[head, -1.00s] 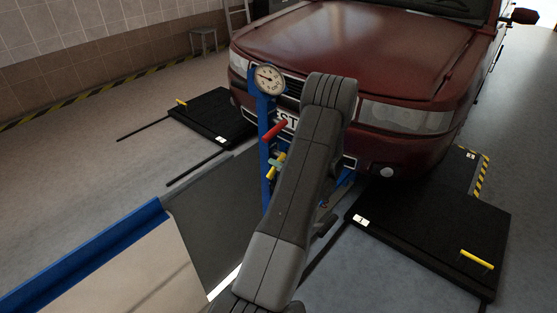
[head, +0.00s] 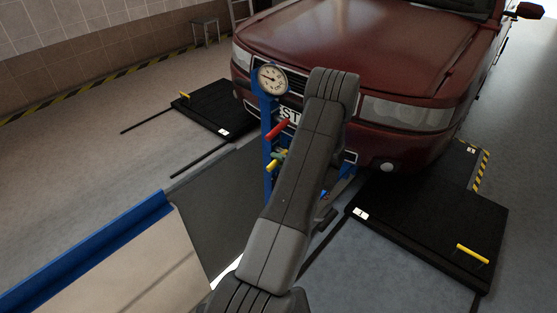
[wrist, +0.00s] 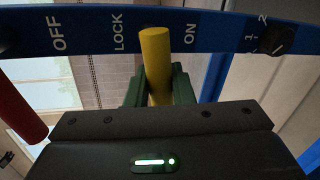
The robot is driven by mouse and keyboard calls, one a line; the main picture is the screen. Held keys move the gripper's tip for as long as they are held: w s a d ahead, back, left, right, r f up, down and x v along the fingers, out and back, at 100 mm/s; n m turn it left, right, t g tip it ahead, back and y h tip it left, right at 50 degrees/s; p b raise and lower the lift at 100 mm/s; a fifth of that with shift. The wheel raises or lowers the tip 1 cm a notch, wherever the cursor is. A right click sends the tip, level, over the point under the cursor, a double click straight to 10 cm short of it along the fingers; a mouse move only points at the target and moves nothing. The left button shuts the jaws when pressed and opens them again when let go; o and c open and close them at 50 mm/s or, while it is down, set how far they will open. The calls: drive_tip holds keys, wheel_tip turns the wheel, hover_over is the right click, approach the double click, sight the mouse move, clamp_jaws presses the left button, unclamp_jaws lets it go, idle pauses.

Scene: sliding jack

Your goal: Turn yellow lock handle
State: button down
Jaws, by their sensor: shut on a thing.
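The yellow lock handle (wrist: 155,62) is a short rod in the middle of the wrist view. It stands in front of a blue panel (wrist: 85,30), its tip between the LOCK and ON labels. My gripper (wrist: 159,90) has green fingers on both sides of the rod and is shut on it. In the head view the yellow handle (head: 275,160) shows small on the blue post, below a red handle (head: 277,129). My arm hides much of the area around the gripper there.
The red handle (wrist: 18,112) is left of my gripper; a black knob (wrist: 277,40) sits right, near the 1 and 2 marks. A round gauge (head: 271,79) tops the post. A red car (head: 400,50) stands close behind. Black plates lie either side.

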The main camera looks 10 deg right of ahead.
drive_tip(key=c, duration=1.3)
unclamp_jaws()
drive_tip(key=shift+s, duration=0.1)
drive_tip(key=v, duration=1.3)
drive_tip(key=shift+s+d, duration=0.25)
drive_tip(key=shift+s, duration=0.05)
drive_tip(key=shift+w+a, duration=0.1)
drive_tip(key=x, duration=1.3)
drive_tip(key=shift+w+a, duration=0.2)
drive_tip(key=shift+w, duration=0.1)
